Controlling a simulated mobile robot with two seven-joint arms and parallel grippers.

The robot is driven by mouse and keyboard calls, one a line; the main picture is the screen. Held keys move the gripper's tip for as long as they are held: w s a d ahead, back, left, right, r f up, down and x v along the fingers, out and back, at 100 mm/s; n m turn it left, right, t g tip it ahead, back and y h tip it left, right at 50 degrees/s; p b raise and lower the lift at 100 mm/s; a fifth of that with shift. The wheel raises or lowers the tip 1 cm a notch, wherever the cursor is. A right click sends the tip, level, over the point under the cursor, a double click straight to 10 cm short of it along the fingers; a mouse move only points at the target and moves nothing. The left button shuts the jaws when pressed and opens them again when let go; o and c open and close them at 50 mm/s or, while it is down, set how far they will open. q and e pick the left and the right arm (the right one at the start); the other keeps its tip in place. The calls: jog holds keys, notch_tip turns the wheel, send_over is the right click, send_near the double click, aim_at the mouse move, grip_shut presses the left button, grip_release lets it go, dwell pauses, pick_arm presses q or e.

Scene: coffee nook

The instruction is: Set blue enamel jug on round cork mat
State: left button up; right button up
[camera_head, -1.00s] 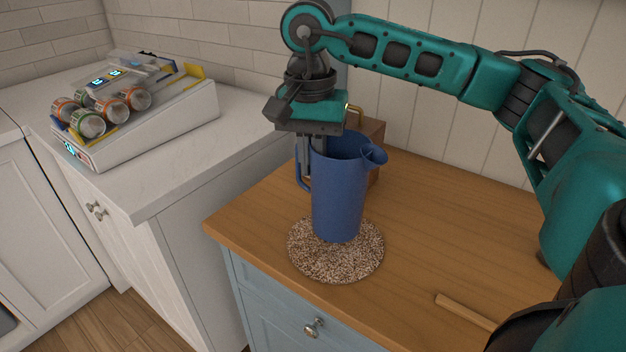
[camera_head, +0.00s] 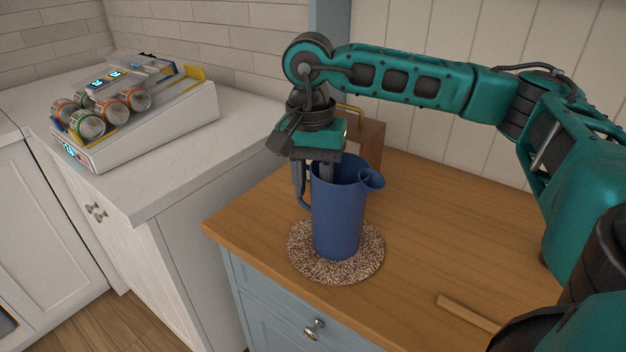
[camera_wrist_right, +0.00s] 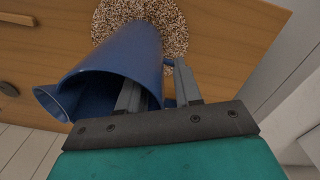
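The blue enamel jug (camera_head: 338,218) stands upright on the speckled round cork mat (camera_head: 302,252), its base within the mat's edge. The jug also shows in the right wrist view (camera_wrist_right: 138,48), with the mat (camera_wrist_right: 172,18) beyond it. My right gripper (camera_head: 312,182) is at the jug's rim on the handle side. One finger is inside the jug and the other outside, with the wall between them. The fingers stand apart, with gaps showing beside the wall in the wrist view. The inner fingertip is partly hidden by the jug. My left gripper is out of view.
A wooden box (camera_head: 371,142) with a brass handle stands close behind the jug. A wooden stick (camera_head: 467,312) lies at the counter's front right. A white rack (camera_head: 160,130) with several cans is on the white counter at left.

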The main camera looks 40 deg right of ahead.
notch_tip(320, 180, up, 12)
jog(key=p, duration=0.1)
jog(key=shift+w+a+r, duration=0.15)
dwell(0.4)
dwell(0.5)
